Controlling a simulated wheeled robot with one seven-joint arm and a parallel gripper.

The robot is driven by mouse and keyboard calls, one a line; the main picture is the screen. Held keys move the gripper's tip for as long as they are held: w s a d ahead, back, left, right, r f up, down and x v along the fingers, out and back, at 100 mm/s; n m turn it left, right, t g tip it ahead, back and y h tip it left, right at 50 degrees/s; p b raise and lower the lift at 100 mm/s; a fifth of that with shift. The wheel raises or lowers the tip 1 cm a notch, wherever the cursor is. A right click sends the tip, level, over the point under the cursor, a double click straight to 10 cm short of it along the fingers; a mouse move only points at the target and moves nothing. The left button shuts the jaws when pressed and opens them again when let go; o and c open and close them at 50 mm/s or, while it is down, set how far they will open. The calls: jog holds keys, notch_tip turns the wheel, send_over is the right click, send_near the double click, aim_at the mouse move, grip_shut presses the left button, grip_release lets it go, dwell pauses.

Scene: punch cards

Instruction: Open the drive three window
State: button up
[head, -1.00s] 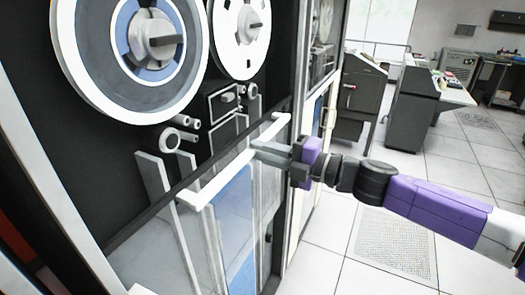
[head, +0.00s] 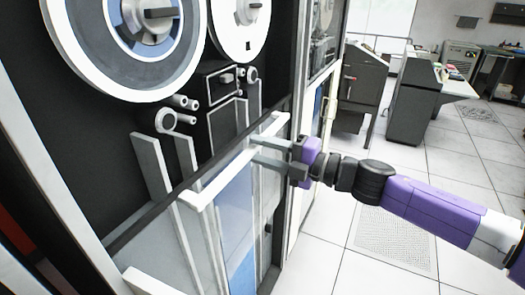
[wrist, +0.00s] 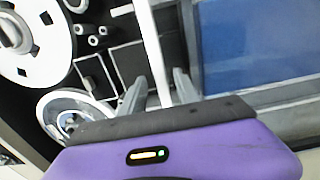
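The drive window is a clear pane with a white bar handle (head: 215,182) along its upper part, low on the front of the near tape drive, below the reels. My gripper (head: 272,154) is at the far right end of this bar. Its two grey fingers are apart. In the wrist view the white bar (wrist: 153,48) runs between the two spread fingers of my gripper (wrist: 160,90); I cannot tell whether either touches it. No number on the drive is readable.
Large tape reels (head: 165,40) sit above the window in the dark, uncovered drive face. Another drive cabinet stands just beyond. Grey machines (head: 412,105) stand further back. The tiled floor (head: 330,260) to the right of the drive is open.

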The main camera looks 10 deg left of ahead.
jog(key=b+v, duration=0.1)
jog(key=v, duration=0.6)
jog(key=shift+s+d+b, duration=0.2)
jog(key=shift+d+b, duration=0.15)
jog(key=shift+r, duration=0.1)
